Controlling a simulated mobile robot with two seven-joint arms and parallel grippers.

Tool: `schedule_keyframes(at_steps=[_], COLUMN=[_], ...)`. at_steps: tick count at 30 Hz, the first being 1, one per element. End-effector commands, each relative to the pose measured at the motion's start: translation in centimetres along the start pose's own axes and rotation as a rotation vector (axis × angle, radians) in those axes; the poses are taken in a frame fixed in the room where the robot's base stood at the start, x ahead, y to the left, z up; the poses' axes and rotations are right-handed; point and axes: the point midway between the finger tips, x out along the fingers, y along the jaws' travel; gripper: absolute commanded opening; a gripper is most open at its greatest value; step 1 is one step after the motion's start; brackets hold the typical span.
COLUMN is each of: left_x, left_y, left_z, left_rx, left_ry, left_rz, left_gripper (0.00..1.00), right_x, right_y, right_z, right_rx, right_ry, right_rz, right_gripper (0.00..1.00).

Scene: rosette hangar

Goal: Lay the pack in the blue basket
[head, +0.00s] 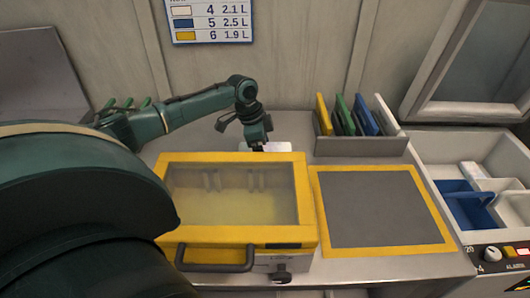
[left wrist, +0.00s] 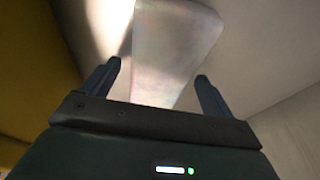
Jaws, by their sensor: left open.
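A pale, whitish flat pack (head: 279,146) lies on the counter behind the yellow-framed box, partly hidden by my gripper and the box. My left gripper (head: 258,147) points down over it. In the left wrist view the pack (left wrist: 175,50) is ahead of the open fingers of my left gripper (left wrist: 157,82), its near end reaching between them; I cannot tell whether they touch. The blue basket (head: 458,209), with a raised handle, sits inside the white divided tray at the right. My right gripper is not in view.
The yellow-framed box (head: 170,211) with a clear lid and front handle stands just before my left gripper. A grey mat (head: 380,208) with yellow border lies right of it, clear. A rack (head: 350,147) of coloured panels stands behind the mat. The white tray (head: 448,147) is at right.

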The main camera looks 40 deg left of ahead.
Motion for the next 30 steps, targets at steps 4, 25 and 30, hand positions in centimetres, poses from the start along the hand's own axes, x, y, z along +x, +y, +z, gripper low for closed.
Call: schedule_keyframes(at_steps=[4, 25, 30], left_x=[-0.02, -0.18, -0.2], left_y=[-0.01, -0.07, -0.08], left_z=[0.02, -0.04, -0.05], left_rx=[0.0, 0.0, 0.0], left_ry=[0.0, 0.002, 0.002], left_rz=[0.0, -0.002, -0.002], left_gripper=[0.85, 0.3, 0.25], right_x=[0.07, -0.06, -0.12], right_y=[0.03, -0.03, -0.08], right_z=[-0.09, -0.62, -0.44], right_rx=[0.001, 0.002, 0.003], right_ry=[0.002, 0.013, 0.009], right_rz=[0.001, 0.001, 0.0], right_gripper=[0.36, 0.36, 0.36])
